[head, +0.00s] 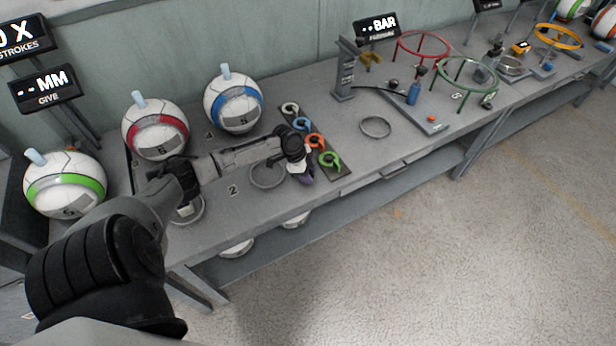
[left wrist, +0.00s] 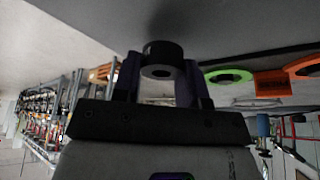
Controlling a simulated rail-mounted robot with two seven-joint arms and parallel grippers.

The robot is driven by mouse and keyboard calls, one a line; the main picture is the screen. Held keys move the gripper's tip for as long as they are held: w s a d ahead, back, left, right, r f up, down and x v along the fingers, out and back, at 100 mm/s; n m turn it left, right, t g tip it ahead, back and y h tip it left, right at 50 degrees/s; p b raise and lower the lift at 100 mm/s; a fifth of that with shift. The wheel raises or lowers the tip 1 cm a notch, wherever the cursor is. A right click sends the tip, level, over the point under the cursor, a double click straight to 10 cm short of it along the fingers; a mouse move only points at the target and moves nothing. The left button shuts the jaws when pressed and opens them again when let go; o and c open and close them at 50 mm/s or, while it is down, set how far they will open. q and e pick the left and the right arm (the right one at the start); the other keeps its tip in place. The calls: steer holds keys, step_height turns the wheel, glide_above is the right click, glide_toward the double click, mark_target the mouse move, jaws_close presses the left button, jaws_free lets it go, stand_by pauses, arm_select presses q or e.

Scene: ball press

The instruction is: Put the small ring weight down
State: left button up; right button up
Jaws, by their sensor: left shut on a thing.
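The small ring weight (left wrist: 163,58) is a short dark cylinder with a hole through it. In the left wrist view it sits between the two purple fingers of my left gripper (left wrist: 160,82), which is shut on it. The grey bench top lies close beyond it, with a dark shadow by the weight; I cannot tell whether they touch. In the head view my left gripper (head: 302,172) is over the bench near its front edge, beside a dark strip of coloured rings, and the weight is not clearly visible there. My right gripper is not in view.
The dark strip holds a green ring (head: 330,160), an orange ring (head: 315,141) and others. A round bench ring (head: 268,174) lies left of my gripper. Balls (head: 235,103) stand behind. Bare bench lies right of the strip, before another metal ring (head: 375,127).

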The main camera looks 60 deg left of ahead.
arm_select(q)
steer(key=shift+f, duration=0.7)
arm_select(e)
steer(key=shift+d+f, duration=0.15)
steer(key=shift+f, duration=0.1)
arm_select(q)
steer(key=shift+f, duration=0.15)
steer(key=o, duration=1)
